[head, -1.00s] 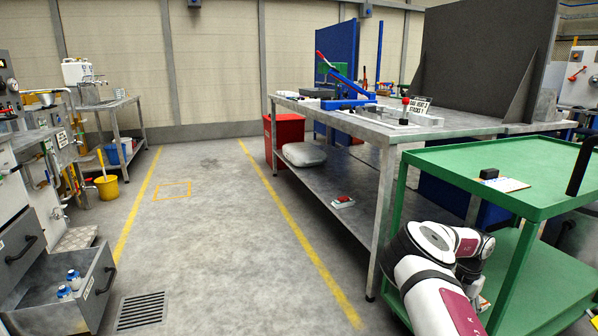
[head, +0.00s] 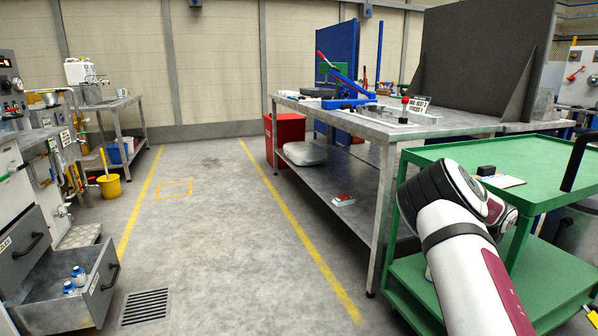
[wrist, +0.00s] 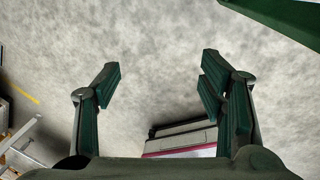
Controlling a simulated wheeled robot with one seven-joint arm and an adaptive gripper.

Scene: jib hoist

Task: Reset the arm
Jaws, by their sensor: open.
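My gripper (wrist: 160,82) shows in the wrist view with its two dark green-padded fingers spread wide. Nothing is between the fingertips, and bare grey concrete floor lies beyond them. In the head view my white and maroon arm rises at the lower right, in front of the green cart (head: 450,152). My gripper is hidden in that view.
The green cart's top holds a black block (head: 486,170) and a clipboard (head: 503,181). A metal workbench (head: 440,128) stands behind it. An open drawer (head: 85,295) with bottles juts out at lower left. The floor aisle (head: 220,220) between yellow lines is clear.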

